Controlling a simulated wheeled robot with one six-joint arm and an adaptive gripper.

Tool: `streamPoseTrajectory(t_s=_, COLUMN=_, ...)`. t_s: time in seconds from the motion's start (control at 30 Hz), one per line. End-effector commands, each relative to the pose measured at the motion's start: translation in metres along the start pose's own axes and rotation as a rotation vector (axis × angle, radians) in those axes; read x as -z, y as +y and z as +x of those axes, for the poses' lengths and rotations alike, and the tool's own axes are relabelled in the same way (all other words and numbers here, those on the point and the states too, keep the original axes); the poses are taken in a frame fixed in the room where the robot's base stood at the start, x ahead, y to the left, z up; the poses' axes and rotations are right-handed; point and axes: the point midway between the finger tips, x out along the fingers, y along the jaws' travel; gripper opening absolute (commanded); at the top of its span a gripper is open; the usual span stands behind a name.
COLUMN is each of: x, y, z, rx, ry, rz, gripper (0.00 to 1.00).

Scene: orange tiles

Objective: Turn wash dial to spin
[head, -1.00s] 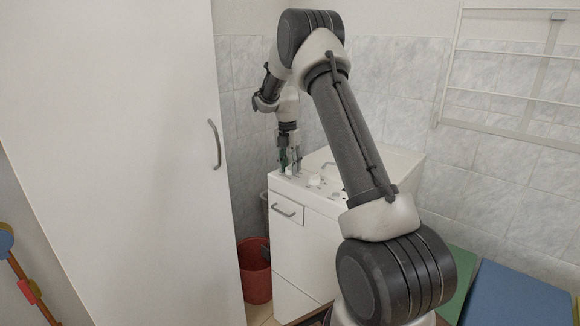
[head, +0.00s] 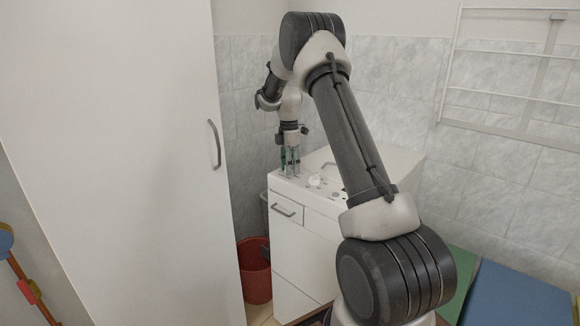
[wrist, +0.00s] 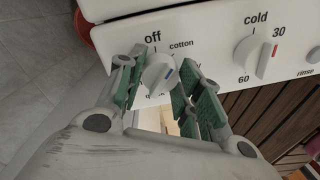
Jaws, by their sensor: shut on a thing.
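In the head view my gripper (head: 290,162) is down at the top left of the white washing machine (head: 301,245); the dial is hidden there.
A temperature dial (wrist: 254,56) with a red mark is right of the wash dial, with "cold", "30" and "60" around it. A tall white cabinet (head: 110,150) stands at left. A red bucket (head: 255,280) is beside the machine. A white rack (head: 510,70) hangs at right.

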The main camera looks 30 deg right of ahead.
Motion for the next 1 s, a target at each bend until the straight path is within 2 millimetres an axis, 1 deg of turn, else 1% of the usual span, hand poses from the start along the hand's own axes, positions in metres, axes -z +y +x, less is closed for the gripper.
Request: streamPoseTrajectory(t_s=1.0, x=-0.0014, y=0.0000, z=-0.0009, rx=-0.002, ry=0.068, rz=0.960, gripper=0.11)
